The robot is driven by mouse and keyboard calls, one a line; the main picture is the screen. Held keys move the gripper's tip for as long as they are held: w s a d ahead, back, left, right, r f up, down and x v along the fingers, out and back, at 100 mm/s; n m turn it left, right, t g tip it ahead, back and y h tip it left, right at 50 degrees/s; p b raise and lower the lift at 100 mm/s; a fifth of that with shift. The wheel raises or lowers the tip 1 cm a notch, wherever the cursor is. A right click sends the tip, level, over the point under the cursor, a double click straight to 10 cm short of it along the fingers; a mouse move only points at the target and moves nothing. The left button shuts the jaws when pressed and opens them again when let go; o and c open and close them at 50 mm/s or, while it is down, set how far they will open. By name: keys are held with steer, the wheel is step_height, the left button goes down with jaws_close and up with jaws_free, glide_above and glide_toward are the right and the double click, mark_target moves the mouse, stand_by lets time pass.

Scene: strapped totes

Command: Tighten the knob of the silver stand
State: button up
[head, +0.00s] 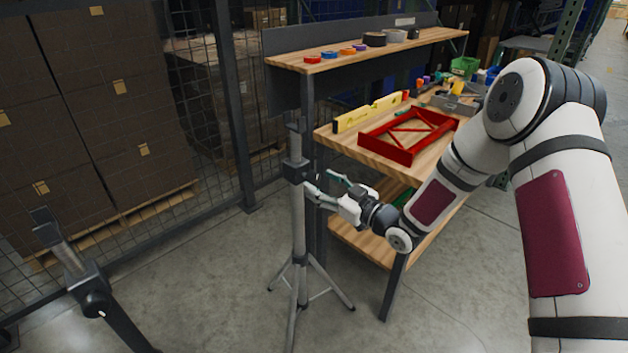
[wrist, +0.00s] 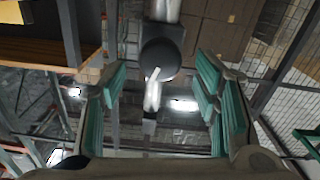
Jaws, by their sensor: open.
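The silver stand (head: 298,225) stands upright on a tripod base, with a black collar (head: 296,170) on its upper pole. In the wrist view its silver pole (wrist: 167,10) shows at the top, with the dark round knob (wrist: 160,55) below it. A pale lever-like piece (wrist: 152,95) shows in front of the knob. My gripper (head: 322,186) is at collar height, just right of the pole. In the wrist view my gripper (wrist: 163,78) is open, its teal-padded fingers on either side of the knob. I cannot tell whether either finger touches it.
A black stand (head: 92,298) with its own knob is at the lower left. A wooden workbench (head: 335,139) with a red frame (head: 392,148) and a yellow level (head: 370,112) stands close behind my gripper. Mesh fencing and stacked boxes (head: 90,110) are at the back left. Floor is clear between the stands.

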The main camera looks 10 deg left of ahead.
mark_target(316, 180)
steer(key=shift+x, duration=1.85)
steer(key=c, duration=1.2)
